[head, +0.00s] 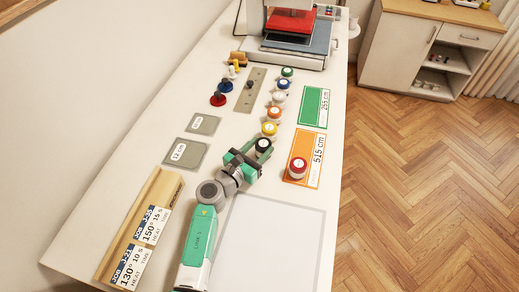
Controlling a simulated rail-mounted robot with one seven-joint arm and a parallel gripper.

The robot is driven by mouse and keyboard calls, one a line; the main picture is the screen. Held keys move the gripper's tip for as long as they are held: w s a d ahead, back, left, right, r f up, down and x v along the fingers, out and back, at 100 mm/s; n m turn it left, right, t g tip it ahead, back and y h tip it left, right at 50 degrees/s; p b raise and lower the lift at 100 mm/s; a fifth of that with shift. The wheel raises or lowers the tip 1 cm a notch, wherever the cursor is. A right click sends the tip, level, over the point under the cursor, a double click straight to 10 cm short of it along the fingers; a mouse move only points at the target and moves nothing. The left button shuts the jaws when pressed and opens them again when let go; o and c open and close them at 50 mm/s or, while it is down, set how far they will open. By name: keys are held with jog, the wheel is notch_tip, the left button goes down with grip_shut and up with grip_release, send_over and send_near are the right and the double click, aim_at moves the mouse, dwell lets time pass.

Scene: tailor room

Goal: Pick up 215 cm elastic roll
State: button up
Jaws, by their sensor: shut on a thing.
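A row of elastic rolls with coloured tops runs along the table. A red-topped roll (298,167) stands on the orange 515 cm card (314,146). The small labels on the tops are unreadable, so I cannot tell which roll is 215 cm.
A green 255 cm card (312,108) lies empty behind the orange card. A heat press (290,40) stands at the far end. Red and blue spools (218,99), grey cards (186,153) and a wooden sign holder (150,215) are on the left.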

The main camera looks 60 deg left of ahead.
jog(key=shift+s+d+r+p, duration=0.15)
jog(key=shift+r+p, duration=0.15)
jog(key=shift+r, duration=0.3)
jog(key=shift+s+d+r+p, duration=0.1)
jog(key=shift+r+p, duration=0.15)
jog(key=shift+r, duration=0.35)
jog(key=s+d+r+p, duration=0.1)
jog(key=s+d+p, duration=0.1)
jog(key=s+d, duration=0.8)
jog(key=shift+d+p, duration=0.4)
jog(key=shift+d, duration=0.35)
